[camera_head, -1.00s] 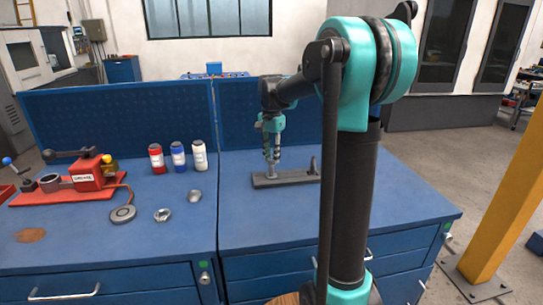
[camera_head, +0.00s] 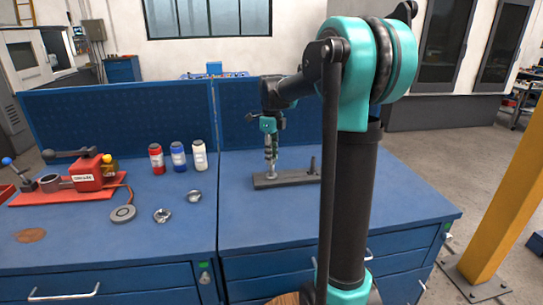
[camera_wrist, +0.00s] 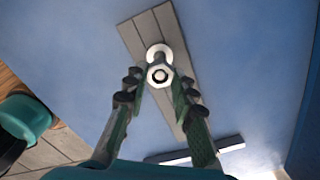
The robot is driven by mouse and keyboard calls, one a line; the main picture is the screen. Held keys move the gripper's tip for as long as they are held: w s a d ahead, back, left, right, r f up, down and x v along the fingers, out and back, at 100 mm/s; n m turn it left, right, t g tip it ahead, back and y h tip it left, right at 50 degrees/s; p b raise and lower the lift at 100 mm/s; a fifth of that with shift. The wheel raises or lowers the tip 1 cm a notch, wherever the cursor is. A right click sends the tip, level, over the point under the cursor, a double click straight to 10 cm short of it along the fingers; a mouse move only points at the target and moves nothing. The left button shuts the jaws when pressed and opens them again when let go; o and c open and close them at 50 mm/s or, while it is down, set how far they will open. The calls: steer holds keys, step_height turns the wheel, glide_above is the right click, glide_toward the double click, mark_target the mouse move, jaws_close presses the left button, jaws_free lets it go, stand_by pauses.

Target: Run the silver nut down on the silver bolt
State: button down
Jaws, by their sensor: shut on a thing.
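The silver nut (camera_wrist: 160,84) sits around the silver bolt (camera_wrist: 160,73), whose round end shows in the nut's hole in the wrist view. A pale round collar or washer (camera_wrist: 157,49) shows behind the nut. The bolt stands upright on a flat grey bar (camera_head: 290,178) on the blue bench. My gripper (camera_head: 271,164) points down over the left end of the bar, its fingers (camera_wrist: 158,76) shut on the nut from both sides. In the head view the fingers hide the nut, and how far down the bolt it sits cannot be told.
A second, dark upright post (camera_head: 313,165) stands at the bar's right end. Two loose metal pieces (camera_head: 162,215) (camera_head: 195,196), three bottles (camera_head: 178,156) and a red grease device (camera_head: 88,174) stand to the left. The bench front right of the bar is clear.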

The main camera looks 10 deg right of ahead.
steer(key=m, duration=0.3)
steer(key=c, duration=1.5)
jaws_free()
steer(key=n, duration=2.4)
